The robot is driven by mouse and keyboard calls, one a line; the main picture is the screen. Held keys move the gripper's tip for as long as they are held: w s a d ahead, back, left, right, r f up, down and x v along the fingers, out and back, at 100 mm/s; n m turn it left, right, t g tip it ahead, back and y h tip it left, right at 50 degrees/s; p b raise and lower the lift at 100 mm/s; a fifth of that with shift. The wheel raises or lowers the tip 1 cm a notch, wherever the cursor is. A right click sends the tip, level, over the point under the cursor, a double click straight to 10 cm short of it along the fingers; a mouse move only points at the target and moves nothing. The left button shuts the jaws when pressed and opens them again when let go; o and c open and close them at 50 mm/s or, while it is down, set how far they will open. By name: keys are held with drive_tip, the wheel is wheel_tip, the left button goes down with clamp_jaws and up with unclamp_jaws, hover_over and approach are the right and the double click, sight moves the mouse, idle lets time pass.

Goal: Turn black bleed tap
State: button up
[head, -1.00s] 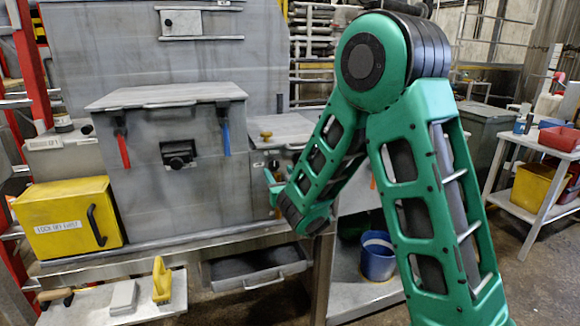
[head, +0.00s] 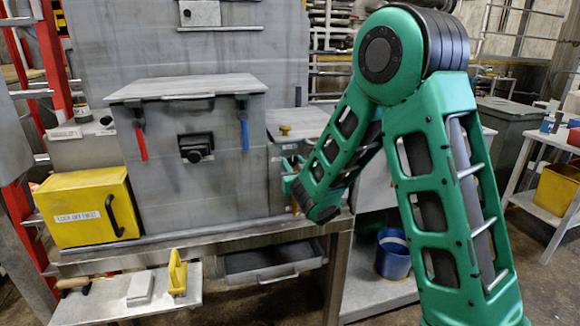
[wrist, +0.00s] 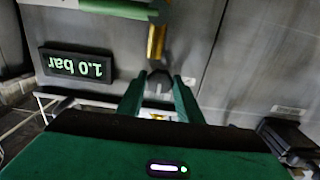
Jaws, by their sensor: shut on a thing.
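The black bleed tap (wrist: 158,84) shows in the wrist view as a small dark piece below a brass pipe fitting, against a grey panel. My gripper (wrist: 159,80) has its two green fingers on either side of the tap and is shut on it. In the head view my gripper (head: 290,178) is at the right side of the grey machine, small and partly hidden by my arm. The tap itself cannot be made out there.
A display (wrist: 77,67) reading 1.0 bar, upside down, is left of the tap. The grey compactor box (head: 196,150) has red and blue handles and a black knob (head: 196,148). A yellow box (head: 88,209) stands left. A blue bucket (head: 393,255) sits below right.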

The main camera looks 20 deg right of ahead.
drive_tip(key=shift+n, duration=0.5)
drive_tip(key=n, duration=0.7)
drive_tip(key=shift+d+n, duration=0.1)
drive_tip(key=shift+n, duration=0.2)
drive_tip(key=n, duration=0.4)
drive_tip(key=shift+f+n, duration=0.1)
drive_tip(key=shift+n, duration=1.8)
drive_tip(key=shift+s, duration=0.1)
